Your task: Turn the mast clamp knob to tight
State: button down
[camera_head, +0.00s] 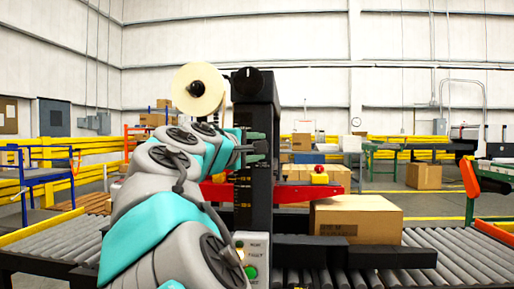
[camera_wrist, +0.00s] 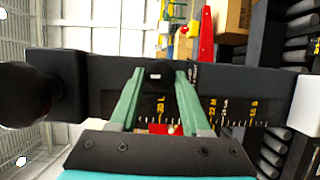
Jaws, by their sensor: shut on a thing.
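The black mast (camera_head: 262,190) stands upright at the middle of the head view, with yellow scale marks on its side. In the wrist view the mast (camera_wrist: 90,85) runs sideways. My gripper (camera_head: 258,147) is at the mast's upper part, its green fingers reaching in from the left. In the wrist view my gripper (camera_wrist: 159,74) is shut on a small black knob (camera_wrist: 157,76), one finger on each side. Most of the knob is hidden between the fingertips, and its turn position is unclear. In the head view my gripper hides it.
A larger round black knob (camera_head: 247,83) is at the mast top, beside a tape roll (camera_head: 199,90). A cardboard box (camera_head: 357,218) sits on the roller conveyor (camera_head: 460,250) right of the mast. A panel with a green button (camera_head: 251,272) is at the mast's foot.

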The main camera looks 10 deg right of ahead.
jog(key=shift+c, duration=1.9)
grip_release()
jog(key=v, duration=0.7)
jog(key=shift+s+a+b, duration=0.25)
jog(key=shift+b, duration=0.1)
jog(key=shift+d+f, duration=0.1)
